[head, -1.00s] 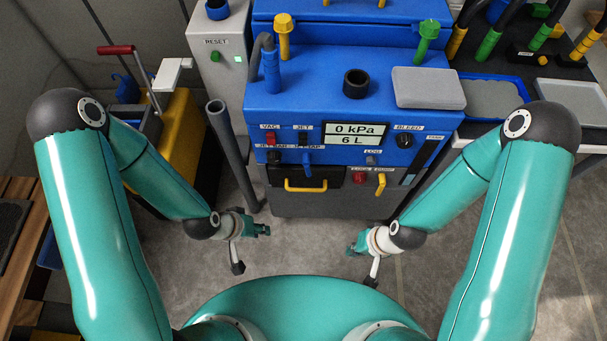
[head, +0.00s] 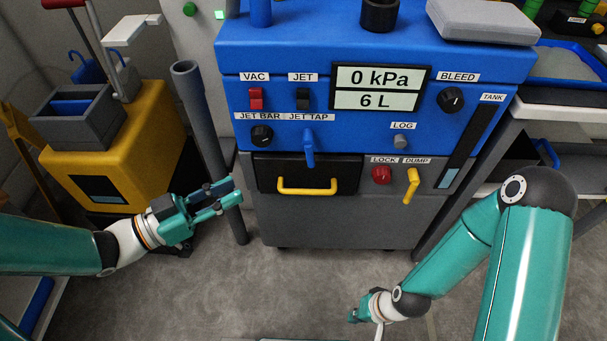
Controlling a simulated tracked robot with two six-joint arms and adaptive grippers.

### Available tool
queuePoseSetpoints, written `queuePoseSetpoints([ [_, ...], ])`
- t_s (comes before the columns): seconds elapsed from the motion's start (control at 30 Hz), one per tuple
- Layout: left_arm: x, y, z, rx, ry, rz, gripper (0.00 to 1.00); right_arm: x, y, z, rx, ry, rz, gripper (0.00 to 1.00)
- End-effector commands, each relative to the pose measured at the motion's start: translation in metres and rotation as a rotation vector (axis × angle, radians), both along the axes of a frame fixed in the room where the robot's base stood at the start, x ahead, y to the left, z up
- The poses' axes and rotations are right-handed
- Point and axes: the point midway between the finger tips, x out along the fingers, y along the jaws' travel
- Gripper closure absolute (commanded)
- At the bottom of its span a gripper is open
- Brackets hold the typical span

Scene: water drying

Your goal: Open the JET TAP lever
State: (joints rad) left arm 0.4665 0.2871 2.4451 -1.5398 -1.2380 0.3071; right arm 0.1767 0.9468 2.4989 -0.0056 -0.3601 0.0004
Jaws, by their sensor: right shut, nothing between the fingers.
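The JET TAP lever (head: 309,147) is a blue handle on the front of the blue machine (head: 290,107), just below the JET TAP label. It hangs roughly straight down above the black drawer panel. My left gripper (head: 237,190) is left of the lever and lower in the picture, clear of it. Its two fingers point right, a little apart, with nothing seen between them. My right gripper (head: 354,317) is low in the picture, below the machine and far from the lever. It is shut and empty, and partly hard to make out.
A grey upright pipe (head: 205,130) stands close by my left gripper. The JET BAR knob (head: 262,136) is left of the lever. The yellow drawer handle (head: 307,186) is below it. A yellow cart (head: 120,165) is at left. The floor in front is clear.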

Motion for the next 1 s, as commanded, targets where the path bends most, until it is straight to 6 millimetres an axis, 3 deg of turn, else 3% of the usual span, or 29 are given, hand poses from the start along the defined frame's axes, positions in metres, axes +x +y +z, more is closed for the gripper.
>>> queuePoseSetpoints([
  [0.27,0.008,-0.019,-0.001,0.0,-0.014,-0.022,0.73,0.0,0.0,-0.01,0.0,-0.001,0.0,1.0],
  [0.8,0.069,-0.112,-0.002,0.001,-0.013,-0.021,0.73,0.0,0.0,-0.038,0.0,0.0,0.0,1.0],
  [1.0,0.084,-0.134,-0.001,0.001,-0.011,-0.018,0.73,0.0,0.0,-0.044,0.0,0.0,0.0,1.0],
])
